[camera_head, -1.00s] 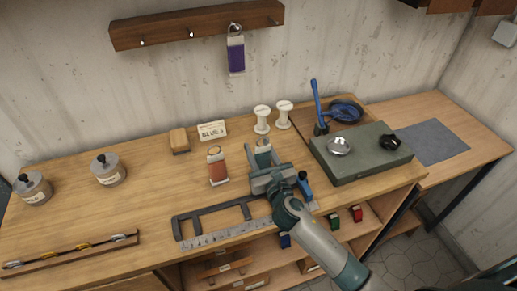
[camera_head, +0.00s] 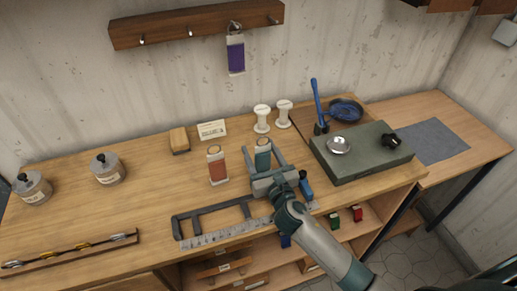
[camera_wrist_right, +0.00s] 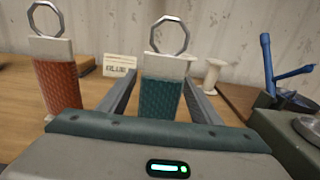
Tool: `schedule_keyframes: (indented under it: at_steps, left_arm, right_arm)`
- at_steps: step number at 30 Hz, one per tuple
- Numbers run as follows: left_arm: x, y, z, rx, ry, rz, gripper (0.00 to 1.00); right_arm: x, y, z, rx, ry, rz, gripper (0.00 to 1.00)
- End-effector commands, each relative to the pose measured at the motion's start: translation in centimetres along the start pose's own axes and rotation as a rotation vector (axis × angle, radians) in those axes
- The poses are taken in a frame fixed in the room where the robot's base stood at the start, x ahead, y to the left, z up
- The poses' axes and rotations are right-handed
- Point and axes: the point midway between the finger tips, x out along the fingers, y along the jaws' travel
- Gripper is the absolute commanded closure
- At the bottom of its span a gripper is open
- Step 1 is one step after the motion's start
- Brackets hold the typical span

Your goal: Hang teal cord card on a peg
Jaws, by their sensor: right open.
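The teal cord card (camera_head: 263,157) stands upright on the bench, with a metal ring at its top. My right gripper (camera_head: 262,160) is open, its two fingers on either side of the card. In the right wrist view the teal card (camera_wrist_right: 162,98) shows between the fingers (camera_wrist_right: 160,97), which look apart from it. The peg rail (camera_head: 195,24) is on the wall with several pegs. A purple cord card (camera_head: 236,54) hangs on it toward the right; the pegs at the left (camera_head: 142,42) and middle (camera_head: 190,33) are bare. My left gripper is not in view.
A red-brown cord card (camera_head: 217,167) stands close left of the teal one. White spools (camera_head: 262,119) and a small sign (camera_head: 212,130) are behind. A green-grey block (camera_head: 360,158) is at right, a metal ruler (camera_head: 225,233) in front.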

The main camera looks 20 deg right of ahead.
Motion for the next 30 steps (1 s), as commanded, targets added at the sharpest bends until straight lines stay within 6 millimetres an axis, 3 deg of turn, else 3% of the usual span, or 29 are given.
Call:
schedule_keyframes:
  at_steps: [12, 18, 30]
  left_arm:
    - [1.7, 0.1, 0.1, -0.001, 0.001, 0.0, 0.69]
    - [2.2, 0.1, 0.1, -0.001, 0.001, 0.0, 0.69]
    - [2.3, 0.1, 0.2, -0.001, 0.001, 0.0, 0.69]
  right_arm:
    - [-7.2, 0.1, -0.3, 0.0, 0.001, 0.002, 0.42]
    - [-9.8, 0.1, -0.2, 0.001, 0.001, 0.002, 0.42]
    - [-10.7, 0.0, 0.0, 0.001, -0.001, 0.001, 0.42]
